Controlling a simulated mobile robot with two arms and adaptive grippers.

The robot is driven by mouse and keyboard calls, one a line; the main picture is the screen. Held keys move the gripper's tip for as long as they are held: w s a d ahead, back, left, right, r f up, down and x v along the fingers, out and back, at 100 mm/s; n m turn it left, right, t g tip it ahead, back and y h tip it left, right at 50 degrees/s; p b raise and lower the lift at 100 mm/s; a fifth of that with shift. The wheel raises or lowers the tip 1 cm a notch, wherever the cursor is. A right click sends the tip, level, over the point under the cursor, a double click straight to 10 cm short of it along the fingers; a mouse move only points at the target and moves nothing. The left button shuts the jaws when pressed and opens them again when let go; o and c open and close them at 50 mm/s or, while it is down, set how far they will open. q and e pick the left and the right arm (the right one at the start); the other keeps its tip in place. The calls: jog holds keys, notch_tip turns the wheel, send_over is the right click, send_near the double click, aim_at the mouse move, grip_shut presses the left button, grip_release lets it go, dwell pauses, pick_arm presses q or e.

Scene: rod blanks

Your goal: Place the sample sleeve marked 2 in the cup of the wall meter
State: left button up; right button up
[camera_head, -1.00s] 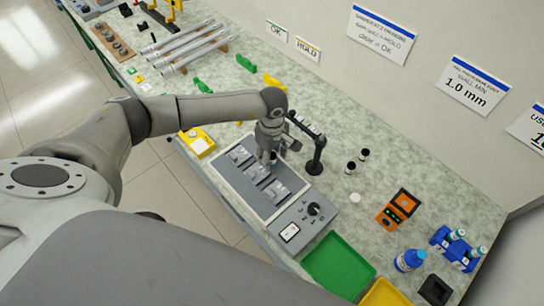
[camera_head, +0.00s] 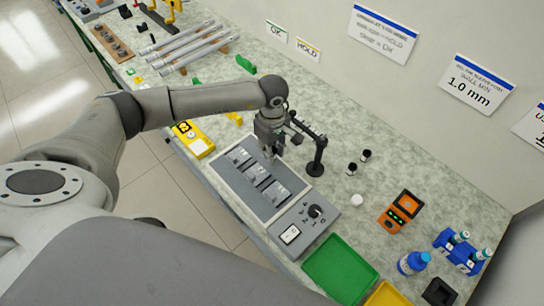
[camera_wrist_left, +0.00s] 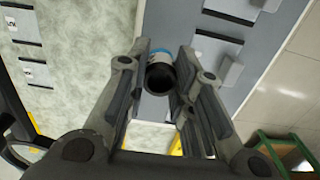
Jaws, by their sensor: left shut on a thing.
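My left gripper (camera_head: 268,155) is over the far side of the grey panel (camera_head: 232,186) that carries several metal blocks, a dial and a small display. In the left wrist view its fingers (camera_wrist_left: 168,58) are shut on a small sleeve (camera_wrist_left: 160,77) with a dark open end and a white and blue band. I cannot read a number on it. In the head view the gripper hides the sleeve. An orange meter (camera_head: 398,212) with a dark screen stands on the bench to the right; I cannot make out a cup on it. My right gripper is out of view.
A black stand (camera_head: 317,160) rises close beside the gripper. A green tray (camera_head: 340,268), a blue bottle (camera_head: 412,263) and a blue rack (camera_head: 458,250) are at the right.

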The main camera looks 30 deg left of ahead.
pick_arm(q)
jog(key=s+a+r+b, duration=0.2)
jog(key=s+r, duration=0.3)
jog(key=s, duration=0.1)
jog(key=s+a+r+b, duration=0.2)
jog(key=s+r+b, duration=0.1)
jog(key=s+r, duration=0.2)
jog(key=shift+s+a, duration=0.25)
jog(key=shift+s, duration=0.9)
